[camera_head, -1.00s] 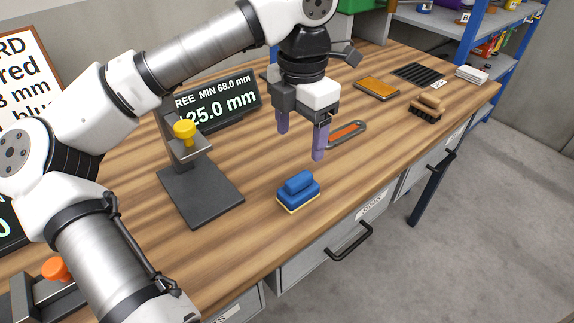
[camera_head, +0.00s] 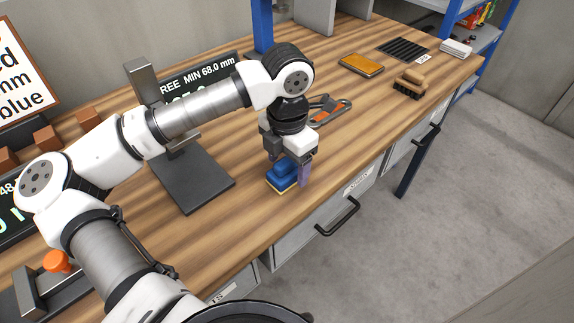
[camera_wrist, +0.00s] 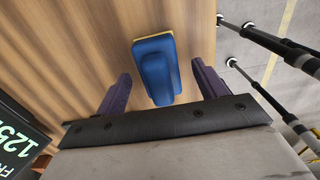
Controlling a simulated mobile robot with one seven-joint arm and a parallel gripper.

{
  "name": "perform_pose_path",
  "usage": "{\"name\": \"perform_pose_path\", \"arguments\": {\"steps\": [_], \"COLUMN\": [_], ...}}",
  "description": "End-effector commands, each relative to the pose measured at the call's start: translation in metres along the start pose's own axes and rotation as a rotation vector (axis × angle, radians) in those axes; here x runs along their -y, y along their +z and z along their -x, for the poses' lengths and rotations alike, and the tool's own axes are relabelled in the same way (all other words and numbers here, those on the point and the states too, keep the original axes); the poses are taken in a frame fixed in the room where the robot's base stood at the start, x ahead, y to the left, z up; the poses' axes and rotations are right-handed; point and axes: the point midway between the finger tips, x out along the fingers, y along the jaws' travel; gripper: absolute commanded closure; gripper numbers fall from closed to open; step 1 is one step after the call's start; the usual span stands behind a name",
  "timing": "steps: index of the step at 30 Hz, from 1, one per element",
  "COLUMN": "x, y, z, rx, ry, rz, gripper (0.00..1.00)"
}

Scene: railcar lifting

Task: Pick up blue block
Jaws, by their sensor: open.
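The blue block (camera_head: 283,174) has a rounded handle on top and a yellow layer at its base. It sits on the wooden workbench near the front edge, partly hidden by my gripper in the head view. My gripper (camera_head: 289,172) is open and low over the block, pointing down. In the wrist view the blue block (camera_wrist: 156,70) lies between and a little beyond the two purple fingers of my gripper (camera_wrist: 160,88), with a gap on each side.
A dark metal stand (camera_head: 193,180) stands left of the block. A grey tool with orange inlay (camera_head: 328,109) lies behind my gripper. A brown brush (camera_head: 409,84) and an orange-topped pad (camera_head: 361,64) lie farther right. Drawer handles (camera_head: 338,217) project below the bench edge.

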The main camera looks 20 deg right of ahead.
Motion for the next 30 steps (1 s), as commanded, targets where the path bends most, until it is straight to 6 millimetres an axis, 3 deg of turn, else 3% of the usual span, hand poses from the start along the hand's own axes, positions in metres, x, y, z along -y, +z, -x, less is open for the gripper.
{"name": "perform_pose_path", "arguments": {"steps": [4, 11, 23, 30], "x": [0.0, -0.001, -0.001, -0.001], "y": [0.0, 0.0, 0.0, 0.0], "z": [-0.014, -0.017, -0.017, -0.016], "rx": [0.0, 0.0, 0.0, 0.0], "ry": [-0.001, 0.001, 0.001, 0.001], "rz": [0.0, 0.001, 0.001, 0.001], "gripper": [0.29, 0.29, 0.79, 0.81]}}
